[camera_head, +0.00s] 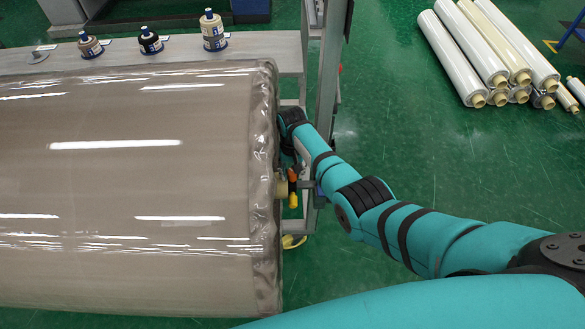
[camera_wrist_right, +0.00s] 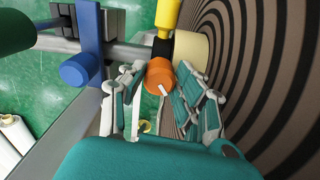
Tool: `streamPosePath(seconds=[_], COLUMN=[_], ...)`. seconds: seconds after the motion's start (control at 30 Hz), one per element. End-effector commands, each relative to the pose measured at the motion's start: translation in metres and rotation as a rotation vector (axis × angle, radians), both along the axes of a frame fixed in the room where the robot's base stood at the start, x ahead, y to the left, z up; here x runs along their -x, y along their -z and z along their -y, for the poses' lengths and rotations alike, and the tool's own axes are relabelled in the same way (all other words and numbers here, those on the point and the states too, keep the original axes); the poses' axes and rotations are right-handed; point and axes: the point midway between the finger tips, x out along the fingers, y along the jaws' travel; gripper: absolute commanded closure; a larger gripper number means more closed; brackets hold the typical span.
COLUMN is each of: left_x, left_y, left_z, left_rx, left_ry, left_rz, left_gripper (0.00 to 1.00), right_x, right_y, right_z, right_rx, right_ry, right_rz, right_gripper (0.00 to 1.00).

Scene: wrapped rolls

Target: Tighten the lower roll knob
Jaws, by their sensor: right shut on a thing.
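The orange knob (camera_wrist_right: 160,76) sits on the end of a metal bar in the right wrist view, beside the roll's cream core (camera_wrist_right: 191,52). It also shows small in the head view (camera_head: 292,175), with a yellow part just below it. My right gripper (camera_wrist_right: 157,88) has its fingers on both sides of the knob, shut on it. In the head view my right gripper (camera_head: 290,150) is partly hidden between the big wrapped roll and the stand. My left gripper is not in view.
The big wrapped roll (camera_head: 130,180) fills the left of the head view; its spiral end (camera_wrist_right: 270,80) is close beside my right fingers. A metal stand (camera_head: 328,70) and a blue knob (camera_wrist_right: 80,70) are near. Several bottles (camera_head: 213,30) stand on a bench. Rolls (camera_head: 470,60) lie on the floor.

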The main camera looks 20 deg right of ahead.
Motion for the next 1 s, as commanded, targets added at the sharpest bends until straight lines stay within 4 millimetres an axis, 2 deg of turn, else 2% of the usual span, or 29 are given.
streamPosePath(seconds=[0.5, 0.7, 1.0], left_x=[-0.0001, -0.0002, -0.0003], left_y=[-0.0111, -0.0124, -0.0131], left_z=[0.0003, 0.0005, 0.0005], left_rx=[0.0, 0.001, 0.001], left_ry=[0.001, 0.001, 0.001], left_rz=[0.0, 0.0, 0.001], left_gripper=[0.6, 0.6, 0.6], right_x=[-0.0021, -0.0022, -0.0026], right_y=[-0.002, -0.0018, -0.0018], right_z=[-0.0009, -0.0003, -0.0001], right_rx=[-0.001, 0.0, 0.001], right_ry=[0.438, 0.541, 0.608], right_rz=[0.004, 0.004, 0.005], right_gripper=[1.0, 1.0, 1.0])
